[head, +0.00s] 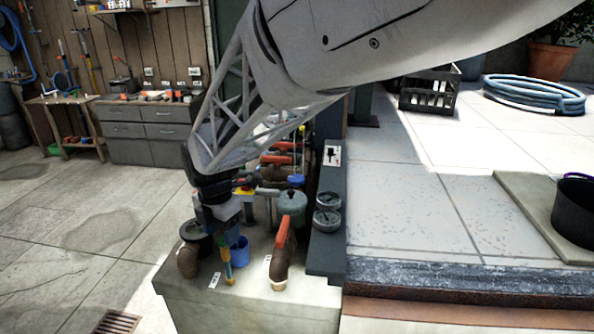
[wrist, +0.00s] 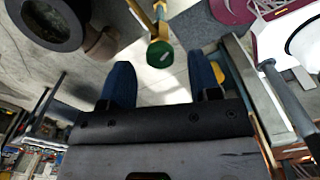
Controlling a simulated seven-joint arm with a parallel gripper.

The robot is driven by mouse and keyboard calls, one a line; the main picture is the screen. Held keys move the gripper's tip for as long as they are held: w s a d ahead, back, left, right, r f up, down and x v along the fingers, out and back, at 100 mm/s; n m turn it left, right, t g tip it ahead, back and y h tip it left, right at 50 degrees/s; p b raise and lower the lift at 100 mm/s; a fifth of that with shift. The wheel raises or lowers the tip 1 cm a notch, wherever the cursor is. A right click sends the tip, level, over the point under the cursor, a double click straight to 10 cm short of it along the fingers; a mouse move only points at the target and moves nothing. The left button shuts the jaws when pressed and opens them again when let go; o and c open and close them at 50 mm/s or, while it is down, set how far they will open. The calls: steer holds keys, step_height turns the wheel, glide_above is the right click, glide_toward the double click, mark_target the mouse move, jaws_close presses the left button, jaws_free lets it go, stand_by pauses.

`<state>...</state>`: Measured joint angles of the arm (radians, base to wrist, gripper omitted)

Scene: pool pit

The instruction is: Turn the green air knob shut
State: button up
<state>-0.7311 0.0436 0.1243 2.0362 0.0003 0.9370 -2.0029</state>
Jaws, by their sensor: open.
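The green air knob (wrist: 160,54) is a small round cap with a pale mark, at the end of a yellow pipe (wrist: 160,17) in the wrist view. My gripper (wrist: 161,70) is open, its two blue fingers spread wide. In that view the knob lies at the mouth of the gap, roughly midway between the fingertips, with clear space on both sides. I see no contact; the depth between tips and knob is unclear.
A brown elbow pipe with an orange handle (head: 283,240) stands to the right of my gripper. A dark round-mouthed pipe (head: 187,262) stands to its left. A blue cup-like part (head: 239,250) is close by. Gauges (head: 327,219) sit on the dark ledge at right.

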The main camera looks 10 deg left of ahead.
steer(key=shift+f, duration=0.8)
steer(key=c, duration=0.9)
